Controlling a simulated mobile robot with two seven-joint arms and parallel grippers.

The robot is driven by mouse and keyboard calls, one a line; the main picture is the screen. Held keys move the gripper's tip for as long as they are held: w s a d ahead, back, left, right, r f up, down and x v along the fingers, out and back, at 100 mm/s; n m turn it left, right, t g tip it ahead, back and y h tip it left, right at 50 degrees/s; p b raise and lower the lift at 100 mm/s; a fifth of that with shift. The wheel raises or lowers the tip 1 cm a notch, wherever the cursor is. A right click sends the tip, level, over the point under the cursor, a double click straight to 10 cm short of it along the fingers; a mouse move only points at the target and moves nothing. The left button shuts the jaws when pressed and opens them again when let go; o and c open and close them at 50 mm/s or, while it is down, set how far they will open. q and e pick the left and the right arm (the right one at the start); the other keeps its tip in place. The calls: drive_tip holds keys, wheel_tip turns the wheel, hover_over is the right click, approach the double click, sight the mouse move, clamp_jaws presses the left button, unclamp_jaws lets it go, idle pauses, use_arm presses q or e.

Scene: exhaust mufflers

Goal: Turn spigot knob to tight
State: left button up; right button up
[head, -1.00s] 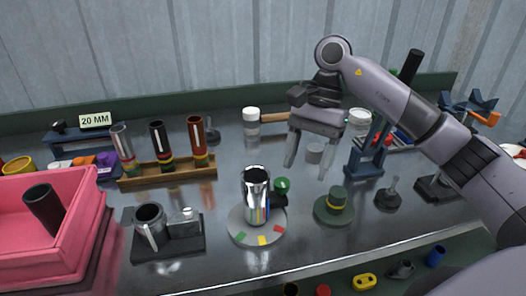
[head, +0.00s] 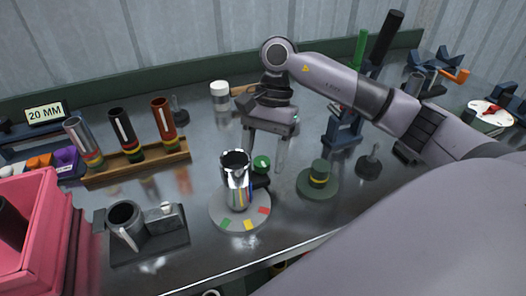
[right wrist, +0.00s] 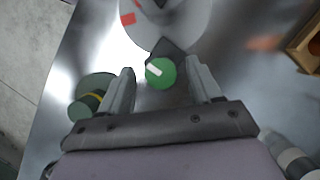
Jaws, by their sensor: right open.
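The green spigot knob (head: 261,163) with a white mark sits on a dark block behind and right of the shiny metal cylinder (head: 237,182). The cylinder stands upright on a round grey plate (head: 228,217) with coloured patches. In the right wrist view the knob (right wrist: 160,73) shows its white mark, lying diagonally. My right gripper (head: 263,156) is open and points down, its fingers on either side of the knob in the picture. In the right wrist view its fingers (right wrist: 162,70) flank the knob with gaps; I cannot tell their height over it. My left gripper is not in view.
A green stepped disc (head: 318,182) with a yellow band stands right of the plate. A dark fixture with a cup (head: 125,220) is at front left. A wooden rack (head: 140,166) holds 3 tubes. A pink bin (head: 62,225) is at far left. A blue stand (head: 342,130) is behind right.

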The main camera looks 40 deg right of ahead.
drive_tip(key=shift+f, duration=0.1)
drive_tip(key=c, duration=1)
drive_tip(key=shift+c, duration=0.2)
